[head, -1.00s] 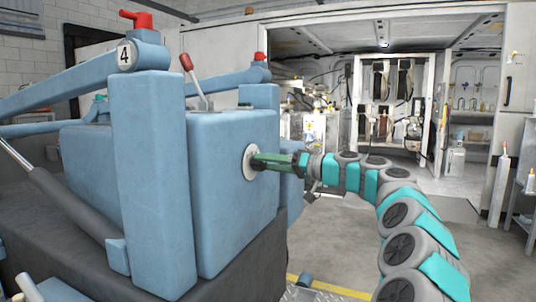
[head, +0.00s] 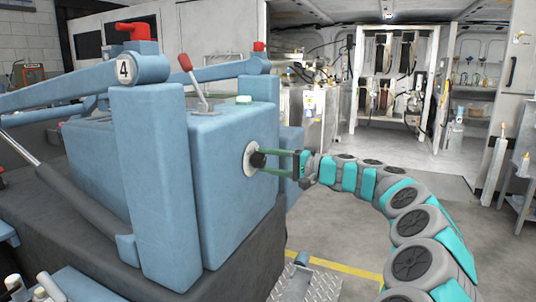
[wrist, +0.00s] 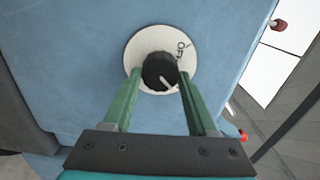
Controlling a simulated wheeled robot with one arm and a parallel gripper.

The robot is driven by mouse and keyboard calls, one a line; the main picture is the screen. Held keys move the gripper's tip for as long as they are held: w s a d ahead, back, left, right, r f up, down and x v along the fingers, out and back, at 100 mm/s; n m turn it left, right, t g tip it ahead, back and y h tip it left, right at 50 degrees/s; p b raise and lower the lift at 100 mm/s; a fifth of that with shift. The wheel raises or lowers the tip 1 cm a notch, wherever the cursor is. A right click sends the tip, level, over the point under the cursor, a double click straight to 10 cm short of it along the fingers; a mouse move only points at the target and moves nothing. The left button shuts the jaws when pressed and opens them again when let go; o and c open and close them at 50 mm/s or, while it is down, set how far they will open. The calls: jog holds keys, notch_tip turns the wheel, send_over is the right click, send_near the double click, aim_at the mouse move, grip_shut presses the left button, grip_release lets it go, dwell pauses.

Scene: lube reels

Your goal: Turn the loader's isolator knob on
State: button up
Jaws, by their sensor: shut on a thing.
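The isolator knob is black (wrist: 159,71) and sits on a round white dial plate (wrist: 133,53) on the side of the blue loader (head: 225,200). In the wrist view the plate carries the word OFF at its upper right, and the knob's white pointer line slants to the lower right, apart from that word. The rest of the plate's marking is hidden or unreadable. My gripper (wrist: 158,88) has its two green fingers on either side of the knob and is shut on it. In the head view my gripper (head: 275,162) reaches the knob from the right.
A lever with a red grip (head: 187,65) and a red switch (head: 135,30) stand on top of the loader. A blue boom marked 4 (head: 60,88) runs to the left. Open floor (head: 340,240) with a yellow line lies right of the loader.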

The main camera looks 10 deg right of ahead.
jog(key=shift+m+p, duration=0.3)
jog(key=shift+m, duration=0.1)
jog(key=o, duration=1.4)
jog(key=shift+c, duration=0.2)
jog(key=shift+d, duration=0.1)
jog(key=b+v, duration=0.1)
jog(key=v, duration=0.6)
jog(key=shift+s+d, duration=0.25)
